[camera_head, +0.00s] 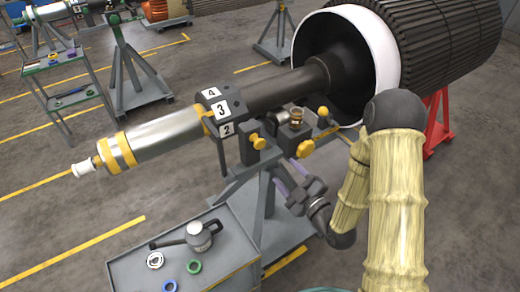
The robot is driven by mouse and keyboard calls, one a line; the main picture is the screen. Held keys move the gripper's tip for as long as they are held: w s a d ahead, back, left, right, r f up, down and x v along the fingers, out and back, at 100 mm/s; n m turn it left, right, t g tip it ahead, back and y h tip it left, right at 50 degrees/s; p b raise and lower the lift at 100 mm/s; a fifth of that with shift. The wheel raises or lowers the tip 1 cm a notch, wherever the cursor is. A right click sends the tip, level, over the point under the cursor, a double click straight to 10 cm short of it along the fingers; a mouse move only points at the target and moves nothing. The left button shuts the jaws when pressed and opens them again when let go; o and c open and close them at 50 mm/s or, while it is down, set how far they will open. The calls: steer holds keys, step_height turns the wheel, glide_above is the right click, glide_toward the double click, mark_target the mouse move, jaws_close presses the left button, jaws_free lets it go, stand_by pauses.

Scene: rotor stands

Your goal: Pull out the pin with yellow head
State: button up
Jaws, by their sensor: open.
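Several yellow heads show on the rotor stand (258,205). One yellow knob (257,141) is on the left of the dark clamp block, and a second yellow knob (305,148) is on its right. A round yellow head (323,112) stands farther back, near the shaft. I cannot tell for sure which is the pin. My gripper (281,168) is low beside the stand, below the knobs, with its pale purple fingers apart and pointing up-left. It looks empty. Its tips are partly lost against the stand, so contact cannot be told.
The rotor shaft (270,91) runs above, with number plates 2, 3 and 4 on its collar. A grey cart (130,268) at the lower left holds a grey can-like tool (199,237) and rings. A red stand (440,125) is at the right. Open floor lies left.

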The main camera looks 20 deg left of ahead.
mark_target(261, 146)
steer(key=b+x, duration=0.2)
steer(key=x, duration=1.2)
steer(key=shift+s+r, duration=0.1)
steer(key=shift+w+a, duration=0.25)
steer(key=shift+w, duration=0.15)
steer(key=shift+c, duration=0.5)
jaws_close()
